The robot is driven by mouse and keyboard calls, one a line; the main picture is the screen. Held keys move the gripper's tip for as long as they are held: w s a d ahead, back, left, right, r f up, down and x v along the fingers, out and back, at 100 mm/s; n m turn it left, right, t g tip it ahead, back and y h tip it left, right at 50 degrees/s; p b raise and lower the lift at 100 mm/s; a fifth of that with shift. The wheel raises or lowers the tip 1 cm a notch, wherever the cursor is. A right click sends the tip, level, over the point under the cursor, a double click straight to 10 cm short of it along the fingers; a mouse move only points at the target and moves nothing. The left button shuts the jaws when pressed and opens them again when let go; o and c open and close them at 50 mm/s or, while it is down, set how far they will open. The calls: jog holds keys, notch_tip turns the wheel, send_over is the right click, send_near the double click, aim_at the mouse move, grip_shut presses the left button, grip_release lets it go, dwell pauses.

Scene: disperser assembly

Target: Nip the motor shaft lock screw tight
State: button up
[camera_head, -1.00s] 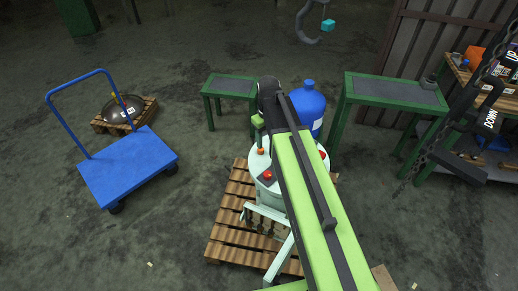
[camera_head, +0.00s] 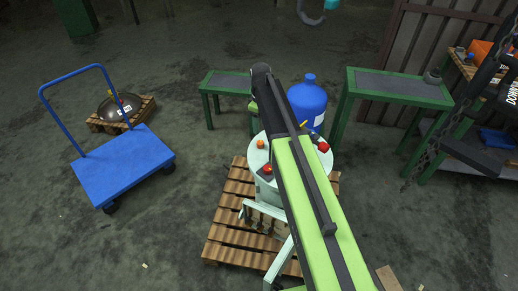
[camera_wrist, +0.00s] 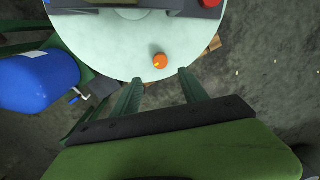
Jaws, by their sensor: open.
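A small orange knob (camera_wrist: 160,61), which may be the motor shaft lock screw, stands on the pale round top (camera_wrist: 110,45) of the machine in the wrist view. It also shows in the head view (camera_head: 260,144), left of my arm. My gripper (camera_wrist: 161,78) is open, its two green fingers spread and pointing toward the knob. The fingertips overlap the near edge of the pale top. The knob lies just beyond the gap between them, with nothing held. In the head view my arm hides most of the gripper and part of the machine top.
The machine stands on a wooden pallet (camera_head: 229,226). Red knobs (camera_head: 324,147) sit on its top. A blue bottle (camera_head: 308,101) stands close behind, between two green tables (camera_head: 226,83) (camera_head: 397,89). A blue trolley (camera_head: 123,166) is at left. Open floor lies between.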

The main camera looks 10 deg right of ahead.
aim_at(260, 142)
notch_tip(260, 142, down, 11)
jog(key=b, duration=0.9)
jog(key=shift+r, duration=0.1)
jog(key=shift+r, duration=0.1)
grip_shut()
jog(key=shift+a, duration=0.1)
